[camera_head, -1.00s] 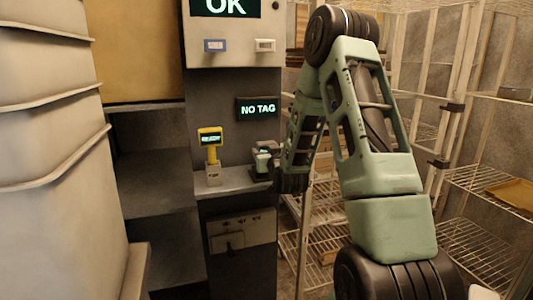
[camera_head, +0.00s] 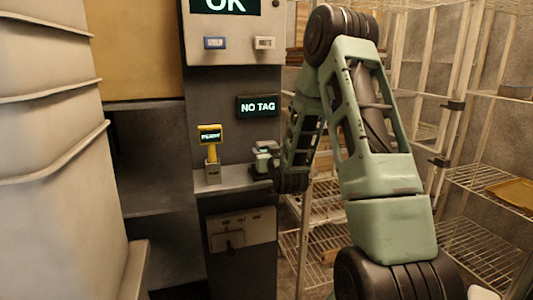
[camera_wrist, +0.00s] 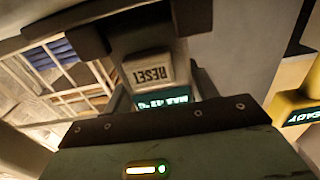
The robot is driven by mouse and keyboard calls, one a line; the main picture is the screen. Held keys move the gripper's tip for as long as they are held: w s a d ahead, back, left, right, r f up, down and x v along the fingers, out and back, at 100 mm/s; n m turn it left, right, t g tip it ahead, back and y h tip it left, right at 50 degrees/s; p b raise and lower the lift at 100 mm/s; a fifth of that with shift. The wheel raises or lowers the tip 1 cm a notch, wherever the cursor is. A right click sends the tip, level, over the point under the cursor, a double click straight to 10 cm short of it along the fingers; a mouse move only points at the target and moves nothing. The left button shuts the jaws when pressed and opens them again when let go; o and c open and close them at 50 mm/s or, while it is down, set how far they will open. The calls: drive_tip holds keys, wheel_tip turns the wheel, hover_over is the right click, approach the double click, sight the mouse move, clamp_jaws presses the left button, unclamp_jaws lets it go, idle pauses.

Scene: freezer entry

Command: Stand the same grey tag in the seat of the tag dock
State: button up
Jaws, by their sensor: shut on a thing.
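The tag dock appears to be the yellow-headed post (camera_head: 209,136) with a lit "READY" display, on a small grey base (camera_head: 213,175) at the ledge's left. Its yellow head (camera_wrist: 292,108) also shows at the right of the wrist view. My gripper (camera_head: 263,160) is at the right of the ledge, apart from the dock. The dock's seat is not clear.
A display (camera_head: 258,106) on the cabinet reads "NO TAG". The narrow grey ledge (camera_head: 232,178) has free room between dock and gripper. Wire racks (camera_head: 485,180) stand at right. A large pale ribbed object (camera_head: 50,150) fills the left.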

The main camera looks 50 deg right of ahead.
drive_tip(key=shift+f+b, duration=0.3)
drive_tip(key=shift+b, duration=0.05)
idle(0.4)
drive_tip(key=o, duration=0.9)
drive_tip(key=shift+o, duration=0.2)
drive_tip(key=shift+s, duration=0.1)
